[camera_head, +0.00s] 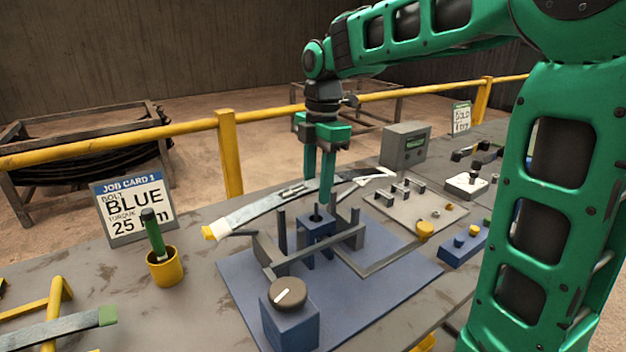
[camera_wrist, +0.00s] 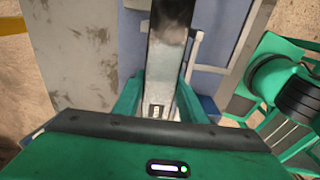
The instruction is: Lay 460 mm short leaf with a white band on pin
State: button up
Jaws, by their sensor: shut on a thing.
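My gripper (camera_head: 325,190) is shut on a long, gently curved steel leaf (camera_head: 265,207), holding it above the blue fixture. In the wrist view the leaf (camera_wrist: 168,50) runs away between my green fingers (camera_wrist: 160,98). The fixture's centre block (camera_head: 318,228) has a short dark pin (camera_head: 317,211) on top, below the leaf and close to my fingertips. The leaf looks apart from the pin, but the exact gap is unclear.
The blue baseplate (camera_head: 235,282) carries upright posts and a dial box (camera_head: 290,318) in front. A job card (camera_head: 133,208) and yellow cup (camera_head: 164,268) stand left. A green-tipped leaf (camera_head: 60,330) lies on a yellow rack. A grey meter (camera_head: 405,146) and switch panel stand right.

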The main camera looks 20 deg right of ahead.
aim_at(317, 206)
jog(key=shift+a+f, duration=0.1)
jog(key=shift+f, duration=1.45)
jog(key=shift+s, duration=0.1)
jog(key=shift+f, duration=1.2)
dwell(1.1)
jog(key=o, duration=1.7)
jog(key=shift+r, duration=3.5)
jog(key=shift+s, duration=0.1)
